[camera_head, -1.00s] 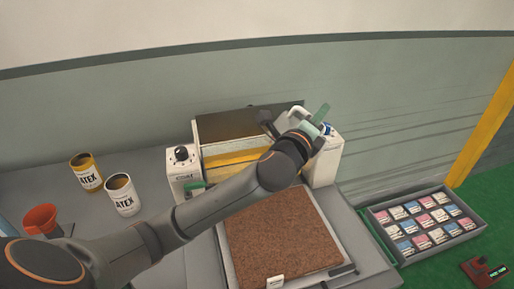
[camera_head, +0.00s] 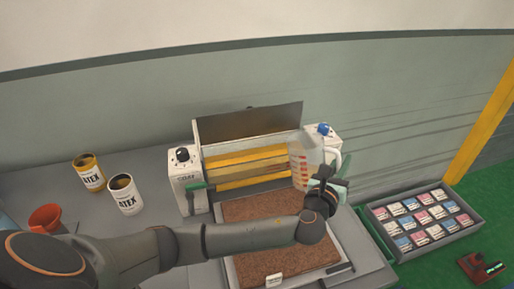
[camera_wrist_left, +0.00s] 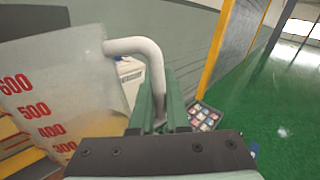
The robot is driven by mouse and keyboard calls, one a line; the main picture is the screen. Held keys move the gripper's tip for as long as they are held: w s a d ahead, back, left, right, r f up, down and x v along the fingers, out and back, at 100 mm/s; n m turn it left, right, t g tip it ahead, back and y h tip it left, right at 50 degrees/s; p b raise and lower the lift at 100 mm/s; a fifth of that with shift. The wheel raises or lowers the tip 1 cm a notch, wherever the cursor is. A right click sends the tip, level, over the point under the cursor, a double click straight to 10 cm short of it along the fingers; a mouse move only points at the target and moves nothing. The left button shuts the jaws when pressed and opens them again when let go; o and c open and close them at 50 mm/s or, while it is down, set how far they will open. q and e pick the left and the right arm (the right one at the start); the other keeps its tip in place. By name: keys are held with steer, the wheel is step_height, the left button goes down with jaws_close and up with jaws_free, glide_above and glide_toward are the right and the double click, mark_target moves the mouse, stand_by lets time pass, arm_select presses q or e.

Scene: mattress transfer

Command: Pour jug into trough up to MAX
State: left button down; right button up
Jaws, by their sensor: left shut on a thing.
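A clear jug (camera_head: 302,165) with red markings hangs in front of the right end of the coating machine's yellow rollers (camera_head: 245,166). My left gripper (camera_head: 335,183) is shut on its pale handle. In the left wrist view the jug (camera_wrist_left: 62,85) shows red numbers from 600 down to 300, and the fingers (camera_wrist_left: 160,103) close around the handle (camera_wrist_left: 150,58). The jug looks close to upright, and no stream comes from it. The trough is not clearly distinguishable among the rollers, and no MAX mark is readable. My right gripper is not in view.
The machine has a dial housing (camera_head: 184,165) at left and a blue knob (camera_head: 323,129) at right. A brown board (camera_head: 285,243) lies in front. Two latex cans (camera_head: 124,195) and an orange funnel (camera_head: 45,217) stand left. A packet tray (camera_head: 420,222) sits right.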

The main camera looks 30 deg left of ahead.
arm_select(q)
steer(key=r+m, duration=0.1)
steer(key=d+r+m, duration=0.1)
steer(key=shift+r+m, duration=0.25)
steer(key=shift+m, duration=0.05)
stand_by(0.5)
